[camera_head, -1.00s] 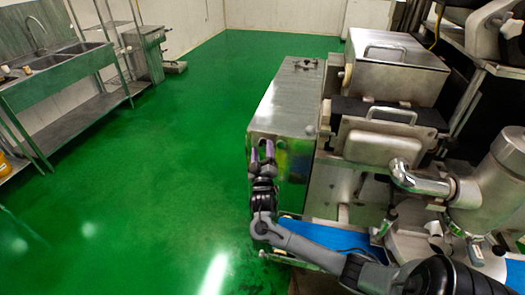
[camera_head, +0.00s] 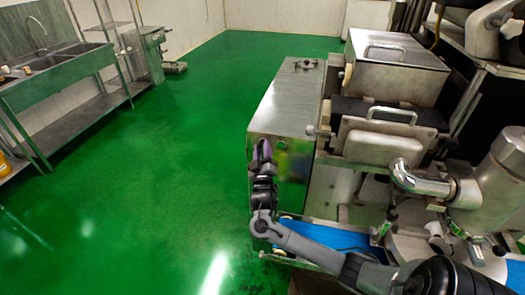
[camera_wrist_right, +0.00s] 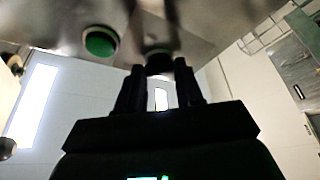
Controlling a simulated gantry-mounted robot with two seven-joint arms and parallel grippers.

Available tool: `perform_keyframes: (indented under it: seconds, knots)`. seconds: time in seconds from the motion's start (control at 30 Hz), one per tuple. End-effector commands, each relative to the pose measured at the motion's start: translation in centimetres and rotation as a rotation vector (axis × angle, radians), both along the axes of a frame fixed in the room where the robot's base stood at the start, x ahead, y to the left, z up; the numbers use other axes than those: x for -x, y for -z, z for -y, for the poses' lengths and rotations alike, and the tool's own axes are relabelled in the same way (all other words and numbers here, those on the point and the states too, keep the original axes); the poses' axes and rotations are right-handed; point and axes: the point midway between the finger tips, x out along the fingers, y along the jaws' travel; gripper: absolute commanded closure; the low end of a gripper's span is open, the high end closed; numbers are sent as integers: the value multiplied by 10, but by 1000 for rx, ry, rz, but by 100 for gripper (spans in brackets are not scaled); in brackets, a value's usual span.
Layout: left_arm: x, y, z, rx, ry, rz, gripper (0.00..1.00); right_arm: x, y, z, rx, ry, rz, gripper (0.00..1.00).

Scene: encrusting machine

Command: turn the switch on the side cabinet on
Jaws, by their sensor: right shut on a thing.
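The side cabinet (camera_head: 285,100) is a metal box left of the machine. My right gripper (camera_head: 262,150) is at its front face, near the upper left edge. In the right wrist view, my right gripper (camera_wrist_right: 160,72) is shut on a small dark switch (camera_wrist_right: 159,62) on the cabinet face (camera_wrist_right: 215,22). The fingers hide part of the switch, and its turn angle cannot be read. A round green button (camera_wrist_right: 100,42) is beside it; it also shows just right of the gripper in the head view (camera_head: 283,144). My left gripper is not in view.
The machine's metal hopper (camera_head: 395,70) and a blue belt (camera_head: 335,237) are right of the cabinet. A curved metal pipe (camera_head: 420,180) stands farther right. Open green floor (camera_head: 150,170) lies to the left, with a sink bench (camera_head: 75,95) beyond.

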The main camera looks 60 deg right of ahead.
Motion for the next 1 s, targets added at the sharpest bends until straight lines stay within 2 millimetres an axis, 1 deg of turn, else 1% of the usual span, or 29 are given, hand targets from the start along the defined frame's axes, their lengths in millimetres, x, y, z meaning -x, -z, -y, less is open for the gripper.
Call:
perform_keyframes:
  seconds: [0.17,0.37,1.0]
  knots:
    - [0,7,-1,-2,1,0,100,-1,3,0,-18,1,53,94]
    - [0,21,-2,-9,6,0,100,-2,6,-1,-58,3,178,94]
    - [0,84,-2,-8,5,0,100,-7,8,-3,-234,2,755,94]
